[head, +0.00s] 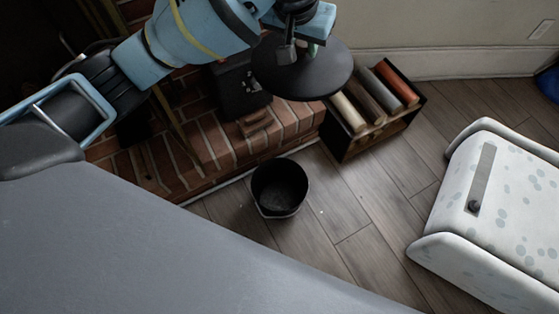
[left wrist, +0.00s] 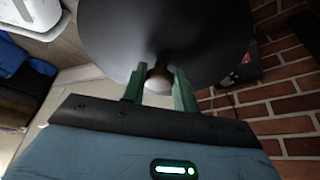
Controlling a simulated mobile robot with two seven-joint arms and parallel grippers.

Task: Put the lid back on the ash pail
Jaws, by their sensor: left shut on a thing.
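The ash pail (head: 280,188) is a dark, open-topped round bucket standing upright on the wood floor beside the brick hearth. Its inside looks dark and no lid is on it. The lid (head: 318,78) is a dark flat disc held up in the air, above and to the right of the pail in the head view. My left gripper (head: 299,48) is shut on the lid's knob. In the left wrist view the two green fingers (left wrist: 158,90) close around a rounded knob, and the lid (left wrist: 165,35) fills the top middle. My right gripper is not in view.
The brick hearth (head: 195,150) with a black stove (head: 240,92) lies left of the pail. A dark box of logs (head: 345,147) stands behind the pail to the right. Floor between pail and armchair is clear.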

